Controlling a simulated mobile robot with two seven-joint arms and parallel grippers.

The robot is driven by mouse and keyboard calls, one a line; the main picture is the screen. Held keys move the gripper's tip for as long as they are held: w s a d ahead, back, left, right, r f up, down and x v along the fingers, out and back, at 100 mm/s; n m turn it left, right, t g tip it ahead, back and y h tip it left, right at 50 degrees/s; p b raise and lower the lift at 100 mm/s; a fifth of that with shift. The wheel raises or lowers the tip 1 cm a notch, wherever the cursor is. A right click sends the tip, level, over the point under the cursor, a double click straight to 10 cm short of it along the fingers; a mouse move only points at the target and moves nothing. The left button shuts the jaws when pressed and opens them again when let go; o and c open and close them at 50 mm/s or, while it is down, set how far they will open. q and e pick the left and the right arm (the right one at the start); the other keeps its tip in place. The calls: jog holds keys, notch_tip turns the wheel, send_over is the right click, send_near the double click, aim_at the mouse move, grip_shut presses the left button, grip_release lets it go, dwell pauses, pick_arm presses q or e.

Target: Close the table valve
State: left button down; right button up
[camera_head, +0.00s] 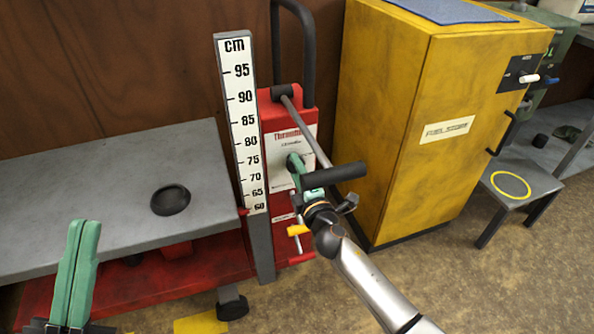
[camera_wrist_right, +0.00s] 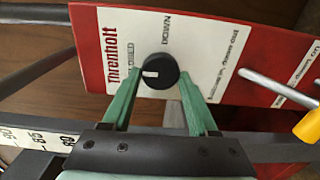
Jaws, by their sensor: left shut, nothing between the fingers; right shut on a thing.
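The valve is a round black knob (camera_wrist_right: 158,72) with a white mark pointing left, on the white label plate of the red lift panel (camera_head: 270,108). My right gripper (camera_head: 296,165) reaches the panel; its green fingers (camera_wrist_right: 160,78) are shut on the knob, one on each side. In the head view the knob is hidden behind the fingers. My left gripper (camera_head: 83,235) is shut and empty at the lower left, in front of the grey lift table (camera_head: 100,190).
A cm scale (camera_head: 240,120) stands left of the panel. A yellow-tipped lever (camera_head: 298,230) sits below. A yellow cabinet (camera_head: 420,130) stands close on the right.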

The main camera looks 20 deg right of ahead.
jog(key=o, duration=1.4)
jog(key=shift+c, duration=0.2)
jog(key=shift+s, duration=0.1)
jog(key=s, duration=1.2)
jog(key=shift+s+d+p, duration=0.2)
jog(key=shift+d+p, duration=0.05)
jog(key=shift+p, duration=0.15)
